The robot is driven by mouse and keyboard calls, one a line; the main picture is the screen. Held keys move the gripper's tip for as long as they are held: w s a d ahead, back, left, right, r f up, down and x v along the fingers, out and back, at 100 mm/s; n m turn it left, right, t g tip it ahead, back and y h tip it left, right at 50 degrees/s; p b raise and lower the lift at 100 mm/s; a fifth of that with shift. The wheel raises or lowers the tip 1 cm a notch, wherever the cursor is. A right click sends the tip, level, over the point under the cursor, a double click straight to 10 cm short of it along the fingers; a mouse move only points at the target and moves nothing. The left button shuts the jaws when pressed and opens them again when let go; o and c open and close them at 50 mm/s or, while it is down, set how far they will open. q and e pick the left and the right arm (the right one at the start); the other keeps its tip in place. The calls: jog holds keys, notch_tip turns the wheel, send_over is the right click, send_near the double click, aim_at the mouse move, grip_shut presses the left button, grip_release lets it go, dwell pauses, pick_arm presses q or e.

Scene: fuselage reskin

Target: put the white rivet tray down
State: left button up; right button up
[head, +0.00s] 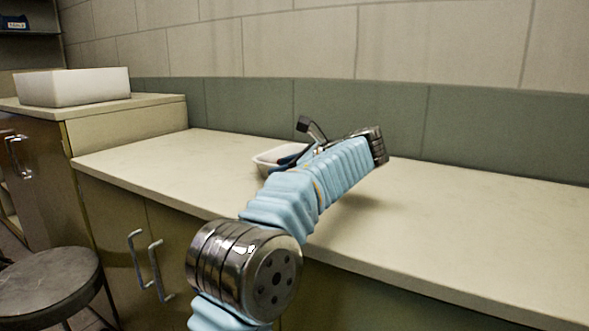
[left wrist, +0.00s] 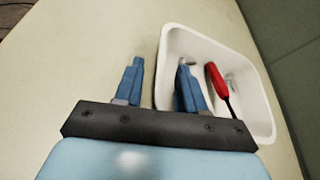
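The white rivet tray (head: 263,162) is on the pale counter, mostly hidden behind my left arm in the head view. In the left wrist view the tray (left wrist: 203,46) looks like a shallow white tub and holds a red-handled tool (left wrist: 216,80). It appears to rest on the counter top. My left gripper (left wrist: 160,64) is open around the tray's left wall. One blue finger is outside the tray and one is inside, with a visible gap beside the wall. In the head view the left gripper (head: 287,160) points down-left at the tray. My right gripper is out of view.
The counter (head: 450,225) is clear to the right of my arm and to the left of the tray. A tiled wall (head: 300,40) runs behind it. A white box (head: 72,87) stands on the higher cabinet at left. A round stool (head: 48,283) stands in front.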

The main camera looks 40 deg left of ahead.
pick_arm(q)
grip_shut()
jog(key=shift+r, duration=0.1)
dwell(0.3)
